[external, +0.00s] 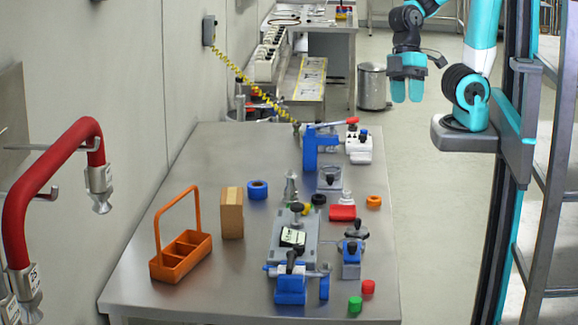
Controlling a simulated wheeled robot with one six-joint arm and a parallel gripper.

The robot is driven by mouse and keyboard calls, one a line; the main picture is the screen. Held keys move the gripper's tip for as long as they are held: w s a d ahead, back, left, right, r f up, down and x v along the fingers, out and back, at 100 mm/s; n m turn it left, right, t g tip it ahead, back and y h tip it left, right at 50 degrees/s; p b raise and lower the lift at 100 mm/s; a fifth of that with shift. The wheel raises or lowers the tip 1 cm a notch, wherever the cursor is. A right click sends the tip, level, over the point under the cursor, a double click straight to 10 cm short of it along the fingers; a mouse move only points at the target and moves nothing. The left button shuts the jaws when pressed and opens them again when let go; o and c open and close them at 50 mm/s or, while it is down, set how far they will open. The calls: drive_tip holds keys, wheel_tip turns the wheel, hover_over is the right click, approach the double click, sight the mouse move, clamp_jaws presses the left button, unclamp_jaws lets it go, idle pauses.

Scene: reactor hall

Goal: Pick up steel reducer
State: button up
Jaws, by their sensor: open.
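A small silver-grey metal piece (291,187), wider at the bottom than the top, stands upright on the steel table (205,245) near its middle; it looks like the steel reducer, but it is small in view. My gripper (406,98) has teal fingers pointing down. It is open and empty, up and to the right of the metal piece, apart from it and past the table's right edge in the picture.
A blue vise (310,150) stands behind the metal piece, and a grey fixture plate (280,235) in front. An orange carrier (180,255), wooden block (232,213) and blue tape roll (257,190) lie left.

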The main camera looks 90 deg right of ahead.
idle(0.3)
drive_tip(key=shift+o, duration=1.2)
drive_tip(key=n+t+b, duration=0.2)
drive_tip(key=n+b, duration=0.1)
drive_tip(key=b, duration=0.6)
hover_over(291, 174)
drive_tip(key=s+a, duration=0.4)
wheel_tip(291, 174, down, 15)
drive_tip(key=d+f+n, duration=0.1)
drive_tip(key=d+f, duration=0.4)
drive_tip(key=d, duration=0.4)
drive_tip(key=shift+t, duration=0.3)
drive_tip(key=p+x, duration=0.1)
drive_tip(key=x, duration=0.2)
drive_tip(key=p+x, duration=0.1)
drive_tip(key=x, duration=0.3)
drive_tip(key=p+x, duration=0.1)
drive_tip(key=x, duration=0.3)
drive_tip(key=shift+w+d+f, duration=0.1)
drive_tip(key=shift+w+d, duration=0.05)
drive_tip(key=shift+w, duration=0.15)
drive_tip(key=shift+h, duration=0.3)
drive_tip(key=shift+d+p+x, duration=0.15)
drive_tip(key=shift+p+x, duration=0.65)
drive_tip(key=shift+x, duration=0.65)
drive_tip(key=shift+d+p+x, duration=0.15)
drive_tip(key=shift+p+x, duration=0.65)
drive_tip(key=shift+x, duration=0.65)
